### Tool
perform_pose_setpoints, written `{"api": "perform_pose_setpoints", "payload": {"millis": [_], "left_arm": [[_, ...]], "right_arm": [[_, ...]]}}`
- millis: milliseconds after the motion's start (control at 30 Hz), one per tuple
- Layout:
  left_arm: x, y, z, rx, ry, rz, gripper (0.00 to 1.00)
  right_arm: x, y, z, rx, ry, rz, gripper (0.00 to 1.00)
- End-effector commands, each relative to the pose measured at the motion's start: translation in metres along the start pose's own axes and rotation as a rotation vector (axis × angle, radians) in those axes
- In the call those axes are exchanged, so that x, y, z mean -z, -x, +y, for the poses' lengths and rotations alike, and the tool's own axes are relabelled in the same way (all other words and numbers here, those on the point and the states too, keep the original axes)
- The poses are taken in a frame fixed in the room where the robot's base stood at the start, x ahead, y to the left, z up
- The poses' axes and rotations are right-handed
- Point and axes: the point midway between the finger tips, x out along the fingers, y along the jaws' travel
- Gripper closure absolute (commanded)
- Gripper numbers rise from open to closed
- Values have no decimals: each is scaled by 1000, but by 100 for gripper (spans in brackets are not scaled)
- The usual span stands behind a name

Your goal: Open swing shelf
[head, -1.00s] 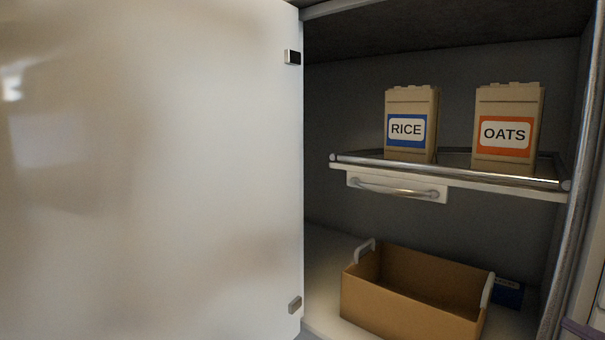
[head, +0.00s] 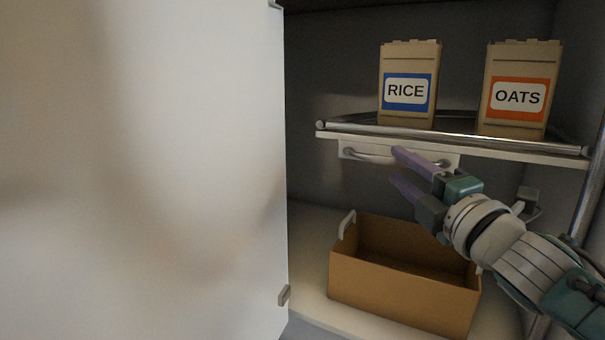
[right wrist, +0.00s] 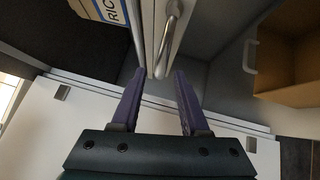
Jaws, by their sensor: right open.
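The swing shelf (head: 520,151) is a white board with a metal rail inside the open cabinet. A metal bar handle (head: 368,157) is fixed on a white plate at its front edge; it also shows in the right wrist view (right wrist: 170,35). My right gripper (head: 396,167) has purple fingers, open and empty, in front of the handle and covering part of it in the head view. In the right wrist view the handle's near end appears just beyond and between the fingertips (right wrist: 160,75). I cannot tell that they touch it. My left gripper is not in view.
A RICE box (head: 408,88) and an OATS box (head: 518,92) stand on the shelf. A brown bin (head: 395,292) with white handles sits on the cabinet floor below. A white glossy door (head: 140,180) fills the left. A metal pole stands at right.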

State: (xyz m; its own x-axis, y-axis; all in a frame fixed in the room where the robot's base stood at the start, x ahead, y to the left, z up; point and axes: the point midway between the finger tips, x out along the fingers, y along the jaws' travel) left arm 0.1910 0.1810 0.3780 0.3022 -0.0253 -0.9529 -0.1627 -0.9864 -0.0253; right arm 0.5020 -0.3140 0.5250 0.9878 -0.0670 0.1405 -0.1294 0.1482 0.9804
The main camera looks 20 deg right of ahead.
Motion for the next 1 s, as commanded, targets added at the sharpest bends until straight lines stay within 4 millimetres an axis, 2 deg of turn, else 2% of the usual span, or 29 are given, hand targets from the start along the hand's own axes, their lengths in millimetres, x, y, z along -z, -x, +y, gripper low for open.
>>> {"api": "perform_pose_setpoints", "payload": {"millis": [167, 467, 833, 1000], "left_arm": [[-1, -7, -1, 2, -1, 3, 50], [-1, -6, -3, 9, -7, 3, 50], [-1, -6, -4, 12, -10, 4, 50], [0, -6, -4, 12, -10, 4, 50]], "right_arm": [[0, -14, 0, 0, 1, -1, 55], [0, -16, 0, 2, 0, -1, 56], [0, -15, 0, 1, 0, -1, 98], [0, -15, 0, 1, 0, -1, 100]]}}
